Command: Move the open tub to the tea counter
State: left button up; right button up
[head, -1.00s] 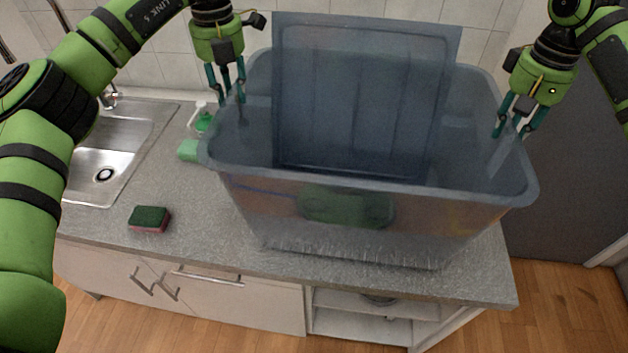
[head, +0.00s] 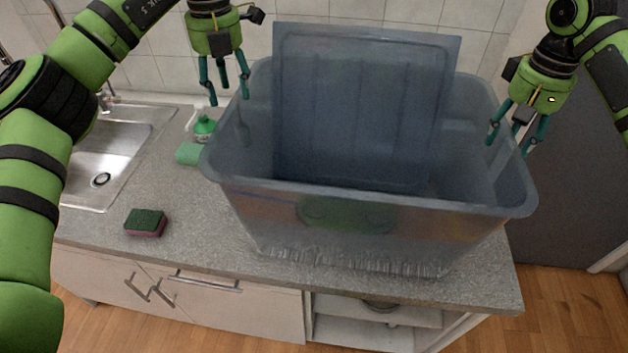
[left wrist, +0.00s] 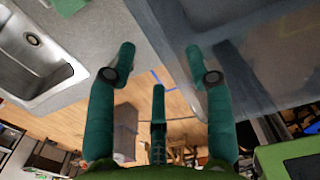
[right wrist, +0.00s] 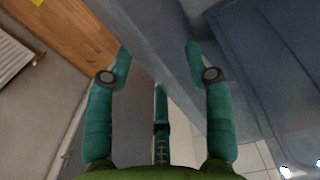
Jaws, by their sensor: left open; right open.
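The open tub (head: 480,115) is a large blue-grey see-through bin standing on the grey counter (head: 200,225) in the head view. A flat blue-grey panel, likely its lid (head: 360,100), stands upright inside it. My left gripper (head: 228,98) is open at the tub's left rim, its fingers apart on either side of the wall. My right gripper (head: 510,140) is open at the right rim, also with fingers spread around the wall. The tub wall shows in the left wrist view (left wrist: 250,50) and right wrist view (right wrist: 165,50). Whether any finger touches it is unclear.
A sink (head: 115,155) lies at the left of the counter. A green and pink sponge (head: 146,222) sits in front of it. A green bottle (head: 204,127) and green block (head: 189,154) stand close to the tub's left side. Open shelves (head: 375,320) are below the counter.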

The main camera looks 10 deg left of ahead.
jog(key=shift+s, duration=0.1)
jog(key=shift+r, duration=0.15)
pick_arm(q)
notch_tip(320, 180, up, 9)
jog(key=shift+s+r, duration=0.15)
jog(key=shift+r, duration=0.05)
pick_arm(e)
notch_tip(320, 180, up, 12)
dwell(0.4)
